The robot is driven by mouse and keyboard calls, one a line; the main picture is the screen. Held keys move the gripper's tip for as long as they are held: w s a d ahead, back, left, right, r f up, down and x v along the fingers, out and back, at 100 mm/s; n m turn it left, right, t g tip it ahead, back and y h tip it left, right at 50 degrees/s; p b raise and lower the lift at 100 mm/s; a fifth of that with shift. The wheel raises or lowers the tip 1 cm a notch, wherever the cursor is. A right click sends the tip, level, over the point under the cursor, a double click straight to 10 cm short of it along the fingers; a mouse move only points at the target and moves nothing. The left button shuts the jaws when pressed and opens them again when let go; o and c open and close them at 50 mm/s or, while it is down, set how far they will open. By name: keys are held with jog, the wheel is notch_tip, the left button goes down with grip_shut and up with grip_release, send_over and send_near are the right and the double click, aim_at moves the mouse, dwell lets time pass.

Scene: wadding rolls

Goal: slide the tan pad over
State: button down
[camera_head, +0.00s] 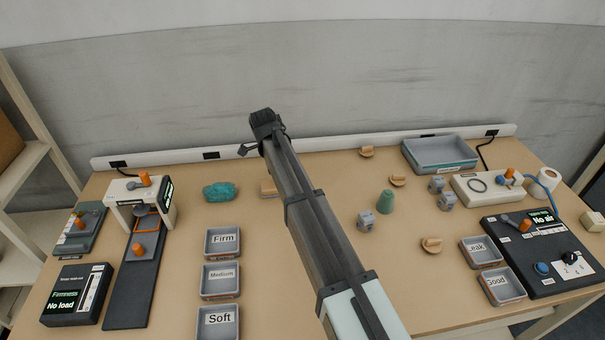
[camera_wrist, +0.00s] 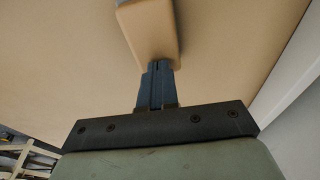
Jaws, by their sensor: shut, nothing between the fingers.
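The tan pad (camera_head: 267,188) lies on the table just left of my arm in the head view, partly hidden by it. In the wrist view a tan block with rounded edges, which looks like this pad (camera_wrist: 150,32), is at the top centre, with something grey at its far end. My gripper (camera_wrist: 158,68) is shut and empty, its fingertips at the near end of the pad. I cannot tell whether they touch it. In the head view my arm hides the fingers.
A teal lump (camera_head: 219,192) lies left of the pad. Trays marked Firm (camera_head: 222,255), Medium (camera_head: 220,293) and Soft (camera_head: 218,334) stand nearer. A green cone (camera_head: 386,202) and several small blocks are right of my arm. A white power strip (camera_head: 240,152) runs along the back edge.

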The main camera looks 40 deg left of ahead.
aim_at(272, 184)
jog(key=shift+s+a+f, duration=0.2)
jog(key=shift+s+a, duration=0.35)
jog(key=shift+s, duration=0.05)
jog(key=shift+s+a+f, duration=0.2)
jog(key=shift+s+a, duration=0.35)
jog(key=shift+s, duration=0.05)
jog(key=shift+w+r, duration=0.15)
jog(key=shift+r, duration=0.8)
notch_tip(272, 184, up, 13)
jog(key=s+a, duration=0.1)
jog(key=shift+s+a+f, duration=0.2)
jog(key=shift+s+a, duration=0.15)
